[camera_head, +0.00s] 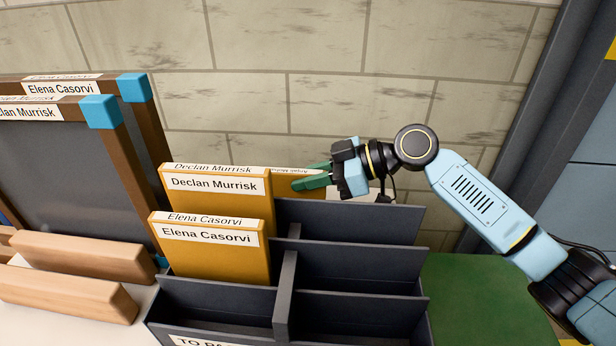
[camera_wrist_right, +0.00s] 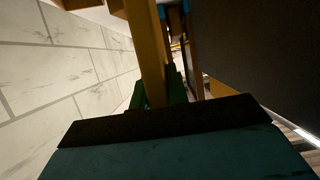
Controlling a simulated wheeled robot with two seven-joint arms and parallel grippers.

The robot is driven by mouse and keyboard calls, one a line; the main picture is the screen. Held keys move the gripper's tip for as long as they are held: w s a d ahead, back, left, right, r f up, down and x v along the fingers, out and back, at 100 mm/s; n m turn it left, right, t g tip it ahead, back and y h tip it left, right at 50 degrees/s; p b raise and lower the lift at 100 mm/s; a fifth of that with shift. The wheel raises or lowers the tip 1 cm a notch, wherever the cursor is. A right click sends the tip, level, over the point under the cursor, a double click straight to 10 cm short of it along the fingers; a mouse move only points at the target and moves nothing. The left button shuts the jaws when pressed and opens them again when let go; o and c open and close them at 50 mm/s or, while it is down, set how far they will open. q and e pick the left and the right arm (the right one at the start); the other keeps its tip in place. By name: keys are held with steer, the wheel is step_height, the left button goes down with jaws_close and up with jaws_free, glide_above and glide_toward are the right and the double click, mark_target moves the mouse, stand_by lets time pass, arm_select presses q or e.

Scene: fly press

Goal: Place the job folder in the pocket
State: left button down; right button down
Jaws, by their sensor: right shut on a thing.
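My right gripper (camera_head: 312,181) is shut on a yellow job folder (camera_head: 308,192) at the back of the dark grey pocket rack (camera_head: 350,222). The folder is mostly hidden by the Declan Murrisk folder and the green fingers; its label is too small to read surely. In the right wrist view the held folder (camera_wrist_right: 147,45) stands between the green fingers (camera_wrist_right: 157,92). The yellow Declan Murrisk folder (camera_head: 215,207) stands in a left pocket of the rack. The yellow Elena Casorvi folder (camera_head: 215,258) stands in the left pocket in front of it. Right-hand pockets look empty.
Brown-framed dark boards (camera_head: 60,165) with blue corners and name labels stand at the left. Wooden blocks (camera_head: 80,257) lie in front of them. A block wall (camera_head: 330,60) is behind the rack. A green surface (camera_head: 475,300) lies to the right.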

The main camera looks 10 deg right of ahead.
steer(key=c, duration=1.7)
jaws_free()
steer(key=shift+f, duration=0.1)
steer(key=shift+c, duration=0.2)
steer(key=o, duration=0.4)
